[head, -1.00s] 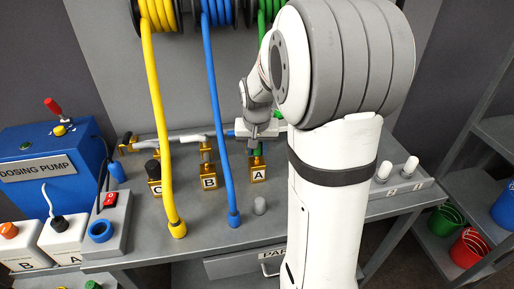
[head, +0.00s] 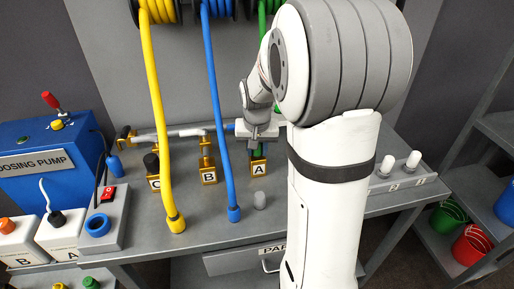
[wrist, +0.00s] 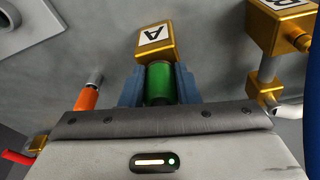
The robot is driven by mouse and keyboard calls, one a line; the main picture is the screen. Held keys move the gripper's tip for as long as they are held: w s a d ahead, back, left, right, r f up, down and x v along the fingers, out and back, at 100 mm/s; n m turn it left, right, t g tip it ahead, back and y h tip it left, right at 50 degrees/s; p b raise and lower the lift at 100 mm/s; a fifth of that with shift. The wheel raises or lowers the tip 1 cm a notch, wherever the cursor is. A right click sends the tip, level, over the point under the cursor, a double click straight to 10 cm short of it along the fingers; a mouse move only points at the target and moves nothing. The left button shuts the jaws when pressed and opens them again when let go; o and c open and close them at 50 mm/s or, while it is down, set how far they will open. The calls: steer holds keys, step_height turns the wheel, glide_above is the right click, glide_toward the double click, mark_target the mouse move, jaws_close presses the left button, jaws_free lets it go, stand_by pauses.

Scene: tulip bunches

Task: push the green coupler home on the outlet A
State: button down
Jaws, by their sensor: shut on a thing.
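The green coupler (wrist: 159,84) sits between the two blue fingers of my gripper (wrist: 158,86) in the wrist view, and the gripper is shut on it. Its far end meets the brass block of outlet A (wrist: 156,42), marked with an A; I cannot tell whether a gap is left. In the head view my gripper (head: 257,146) is above outlet A (head: 258,169), with a bit of green between them. My arm hides the hose behind it.
Outlet B (head: 208,176) stands just left of outlet A, with the hanging blue hose (head: 219,120) between them. The yellow hose (head: 161,130) hangs further left. An orange part (wrist: 87,98) shows left in the wrist view.

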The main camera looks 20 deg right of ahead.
steer(key=shift+f, duration=0.25)
steer(key=c, duration=1)
jaws_free()
steer(key=shift+r+p, duration=1.7)
steer(key=shift+r, duration=0.9)
